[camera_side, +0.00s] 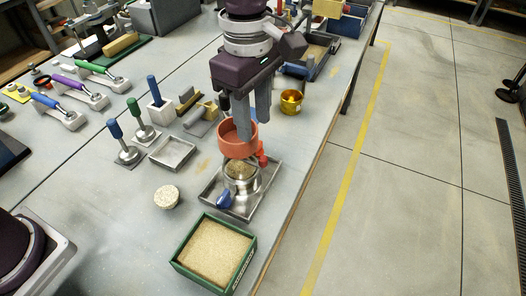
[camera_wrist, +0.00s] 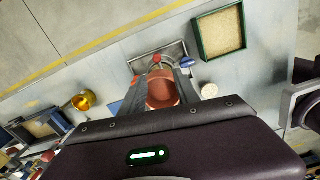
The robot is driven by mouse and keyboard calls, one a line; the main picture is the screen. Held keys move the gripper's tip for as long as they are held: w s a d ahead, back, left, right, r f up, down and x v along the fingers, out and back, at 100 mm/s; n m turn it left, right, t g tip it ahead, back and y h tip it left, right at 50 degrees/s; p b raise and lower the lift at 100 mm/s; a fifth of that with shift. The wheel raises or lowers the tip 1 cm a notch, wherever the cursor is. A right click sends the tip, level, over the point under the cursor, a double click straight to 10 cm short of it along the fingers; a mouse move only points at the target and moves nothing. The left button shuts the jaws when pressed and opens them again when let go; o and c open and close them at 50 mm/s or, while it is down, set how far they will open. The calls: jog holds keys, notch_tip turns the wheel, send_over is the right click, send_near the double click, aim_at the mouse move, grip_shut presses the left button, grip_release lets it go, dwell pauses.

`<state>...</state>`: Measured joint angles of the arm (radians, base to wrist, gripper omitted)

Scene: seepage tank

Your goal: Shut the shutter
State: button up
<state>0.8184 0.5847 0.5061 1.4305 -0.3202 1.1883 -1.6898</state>
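An orange-red round cup (camera_side: 237,139) sits above a small metal pot (camera_side: 242,178) in a shallow metal tray (camera_side: 212,196). A red handle (camera_side: 262,158) shows at the cup's right side, and a blue handle (camera_side: 224,199) at the pot's front left. I cannot tell which of these works the shutter. My gripper (camera_side: 254,131) points down at the cup with its fingers apart. In the wrist view the cup (camera_wrist: 162,92) shows between the fingers. Whether a finger touches the cup is unclear.
A green box of sand (camera_side: 215,252) stands in front, with a pale round disc (camera_side: 167,196) to its upper left. A gold cup (camera_side: 291,101) stands behind at right. An empty metal tray (camera_side: 172,153) and several handled tools lie left. The table edge is close at right.

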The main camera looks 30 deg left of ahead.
aim_at(263, 157)
jog(key=d+f, duration=0.1)
jog(key=f, duration=0.1)
jog(key=shift+d+f+n, duration=0.3)
jog(key=shift+d, duration=0.1)
notch_tip(263, 157, down, 6)
jog(key=shift+w+f, duration=0.1)
grip_shut()
